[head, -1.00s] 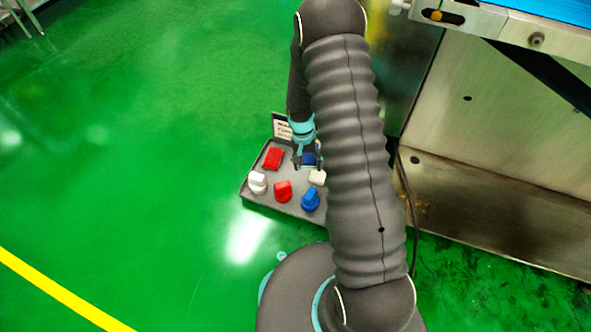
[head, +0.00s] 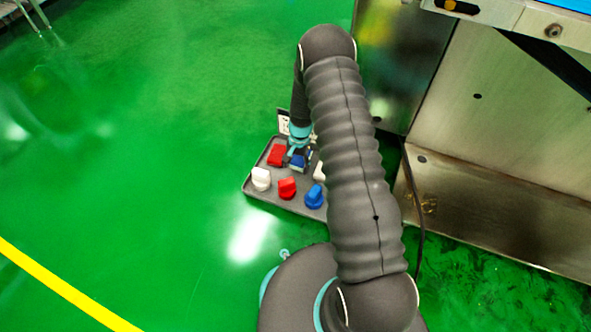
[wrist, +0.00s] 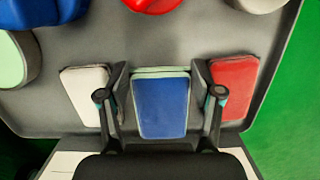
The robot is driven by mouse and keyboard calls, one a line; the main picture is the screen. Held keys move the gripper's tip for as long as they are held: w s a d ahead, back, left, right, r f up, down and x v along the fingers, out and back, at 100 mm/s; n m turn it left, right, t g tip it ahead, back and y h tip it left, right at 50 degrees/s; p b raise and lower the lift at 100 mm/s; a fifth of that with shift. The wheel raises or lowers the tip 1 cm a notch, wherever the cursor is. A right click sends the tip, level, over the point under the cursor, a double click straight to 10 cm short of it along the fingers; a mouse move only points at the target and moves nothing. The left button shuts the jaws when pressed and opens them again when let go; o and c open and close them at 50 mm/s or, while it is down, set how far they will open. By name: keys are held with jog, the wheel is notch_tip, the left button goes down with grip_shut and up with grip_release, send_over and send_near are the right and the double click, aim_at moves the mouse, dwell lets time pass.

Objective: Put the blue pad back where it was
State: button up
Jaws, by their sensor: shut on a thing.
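The blue pad (wrist: 161,105) is a flat rounded rectangle with a pale green far edge. My gripper (wrist: 160,92) has one finger on each side of it and is shut on it. In the head view the blue pad (head: 298,163) shows below my gripper (head: 297,158), over the back row of the grey tray (head: 268,205). The pad lies between the red pad (wrist: 234,86) and the white pad (wrist: 86,92). I cannot tell whether it touches the tray floor.
The tray's front row has a white knobbed piece (head: 261,180), a red one (head: 287,188) and a blue one (head: 314,197). A small sign (head: 283,122) stands behind the tray.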

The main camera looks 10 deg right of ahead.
notch_tip(320, 180, down, 3)
jog(key=shift+r, duration=0.1)
jog(key=o, duration=1.5)
jog(key=shift+o, duration=0.2)
